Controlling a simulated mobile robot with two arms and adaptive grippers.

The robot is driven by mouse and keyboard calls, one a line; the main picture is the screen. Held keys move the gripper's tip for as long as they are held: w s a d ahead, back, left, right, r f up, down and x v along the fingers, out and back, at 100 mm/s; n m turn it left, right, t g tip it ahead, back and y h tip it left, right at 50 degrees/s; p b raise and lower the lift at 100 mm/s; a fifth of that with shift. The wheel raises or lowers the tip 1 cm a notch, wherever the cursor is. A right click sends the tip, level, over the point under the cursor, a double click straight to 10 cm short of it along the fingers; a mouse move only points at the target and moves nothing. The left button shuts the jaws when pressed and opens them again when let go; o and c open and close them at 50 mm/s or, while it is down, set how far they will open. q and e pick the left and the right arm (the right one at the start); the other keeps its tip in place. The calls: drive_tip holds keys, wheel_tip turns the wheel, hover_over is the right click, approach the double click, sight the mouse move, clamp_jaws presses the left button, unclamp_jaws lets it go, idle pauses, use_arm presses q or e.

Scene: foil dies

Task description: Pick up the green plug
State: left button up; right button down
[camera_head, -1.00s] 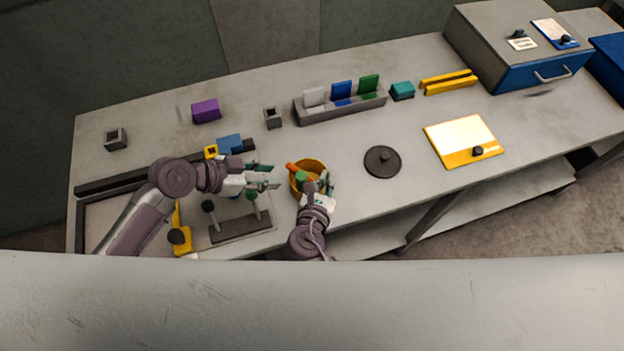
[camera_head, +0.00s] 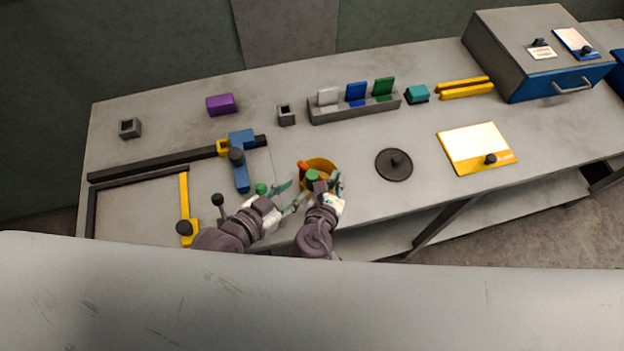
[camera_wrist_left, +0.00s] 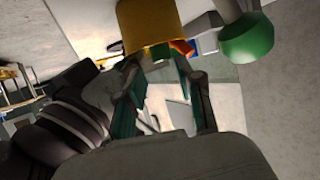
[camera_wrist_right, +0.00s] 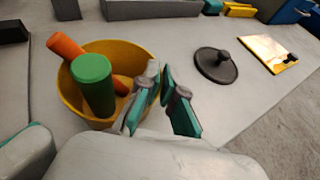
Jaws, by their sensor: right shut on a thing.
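The green plug (camera_head: 312,176) stands tilted in a yellow bowl (camera_head: 325,163), beside an orange plug (camera_head: 303,167). The right wrist view shows the green plug (camera_wrist_right: 92,85) and orange plug (camera_wrist_right: 66,46) inside the yellow bowl (camera_wrist_right: 138,62). My right gripper (camera_head: 334,186) is at the bowl's right side, shut on its rim; in the right wrist view its fingertips (camera_wrist_right: 160,82) are close together there. My left gripper (camera_head: 287,196) is open and empty, just left of the bowl. In the left wrist view the bowl (camera_wrist_left: 150,25) lies beyond its parted fingers (camera_wrist_left: 158,65).
A green-knobbed lever (camera_head: 261,188) and a dark-knobbed lever (camera_head: 218,200) stand close to my left gripper. A blue clamp-like tool (camera_head: 240,170) lies behind them. A dark round lid (camera_head: 394,164) lies right of the bowl. The bench between bowl and grey rack (camera_head: 355,108) is clear.

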sight(308, 179)
use_arm(q)
drive_tip(key=x, duration=0.6)
drive_tip(key=shift+r, duration=0.15)
drive_tip(key=shift+a, duration=0.1)
clamp_jaws()
